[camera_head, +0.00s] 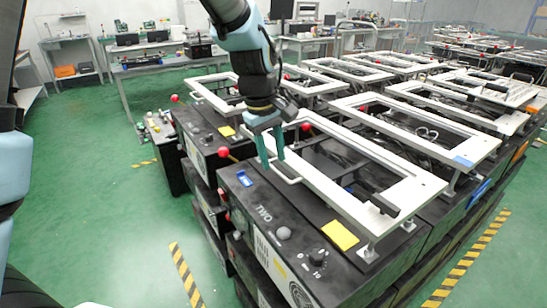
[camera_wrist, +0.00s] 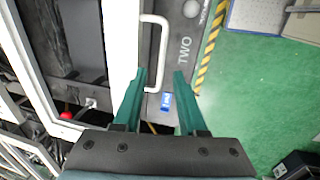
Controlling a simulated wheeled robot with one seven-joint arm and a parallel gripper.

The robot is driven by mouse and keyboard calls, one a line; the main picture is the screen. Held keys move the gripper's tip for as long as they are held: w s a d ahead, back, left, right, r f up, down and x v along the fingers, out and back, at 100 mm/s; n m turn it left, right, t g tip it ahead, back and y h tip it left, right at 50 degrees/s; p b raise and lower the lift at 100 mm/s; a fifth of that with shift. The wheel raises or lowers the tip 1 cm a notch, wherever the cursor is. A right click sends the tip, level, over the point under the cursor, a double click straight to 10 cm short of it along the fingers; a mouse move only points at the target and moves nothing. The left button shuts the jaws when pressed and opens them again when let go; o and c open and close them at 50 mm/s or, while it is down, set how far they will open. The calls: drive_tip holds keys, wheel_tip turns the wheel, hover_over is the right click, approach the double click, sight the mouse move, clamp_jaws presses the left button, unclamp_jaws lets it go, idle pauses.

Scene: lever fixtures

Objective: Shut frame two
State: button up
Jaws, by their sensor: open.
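Frame two is a white rectangular frame (camera_head: 375,149) above the black box marked TWO (camera_head: 265,214); short posts show under its right end. A white U-shaped handle (camera_head: 289,179) sticks out from its near side. My gripper (camera_head: 273,162) has teal fingers and points down at this handle, open. In the wrist view, my gripper (camera_wrist: 160,78) has its fingers apart, with the white handle (camera_wrist: 164,50) ahead between their tips. The frame's white bar (camera_wrist: 119,45) lies left of the fingers. I cannot tell whether the fingers touch the handle.
A red ball-ended lever (camera_head: 224,152) stands left of my gripper. A grey knob (camera_head: 283,233), a black dial (camera_head: 317,257) and a yellow label (camera_head: 340,235) are on the box. Other similar white frames (camera_head: 425,124) stand behind. The green floor (camera_head: 110,220) at left is mostly clear.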

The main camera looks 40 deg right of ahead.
drive_tip(key=shift+d+f, duration=0.1)
drive_tip(key=shift+f, duration=0.75)
drive_tip(key=shift+c, duration=0.3)
clamp_jaws()
idle(0.5)
